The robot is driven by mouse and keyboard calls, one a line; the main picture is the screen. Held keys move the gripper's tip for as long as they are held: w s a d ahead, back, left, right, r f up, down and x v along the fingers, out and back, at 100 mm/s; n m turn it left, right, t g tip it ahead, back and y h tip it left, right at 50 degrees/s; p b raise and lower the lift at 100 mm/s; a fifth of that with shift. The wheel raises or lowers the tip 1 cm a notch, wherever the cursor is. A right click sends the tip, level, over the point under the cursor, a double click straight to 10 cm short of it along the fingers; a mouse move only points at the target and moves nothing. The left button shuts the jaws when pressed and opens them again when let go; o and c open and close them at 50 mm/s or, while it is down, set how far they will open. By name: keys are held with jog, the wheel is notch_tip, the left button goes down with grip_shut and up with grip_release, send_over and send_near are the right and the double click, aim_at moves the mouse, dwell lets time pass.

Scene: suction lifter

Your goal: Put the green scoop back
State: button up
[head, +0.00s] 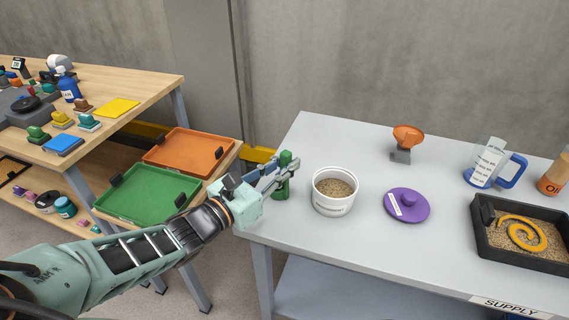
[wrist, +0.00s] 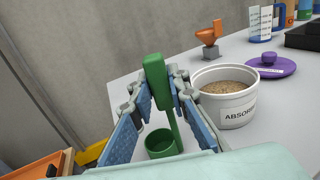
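The green scoop (head: 284,163) is at the left end of the grey table in the head view. In the wrist view its upright handle (wrist: 156,78) stands between my fingertips, and its round cup (wrist: 161,144) shows below. My gripper (head: 279,176) is closed in on the handle from both sides, with the fingers touching it; it also shows in the wrist view (wrist: 161,88). I cannot tell whether the cup touches the tabletop. A white tub (head: 334,203) of granular absorbent stands open just right of the scoop.
The purple lid (head: 407,205) lies right of the tub. An orange scoop (head: 408,135) on a grey stand is behind it. A measuring jug (head: 489,165) and a black tray (head: 490,240) are farther right. Green (head: 150,193) and orange (head: 186,151) trays are left.

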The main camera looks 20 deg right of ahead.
jog(key=o, duration=0.4)
jog(key=shift+c, duration=0.2)
jog(key=shift+a+r, duration=0.15)
jog(key=p+v, duration=0.1)
jog(key=v, duration=1)
jog(key=shift+s+a+p, duration=0.25)
jog(key=shift+a+p, duration=0.05)
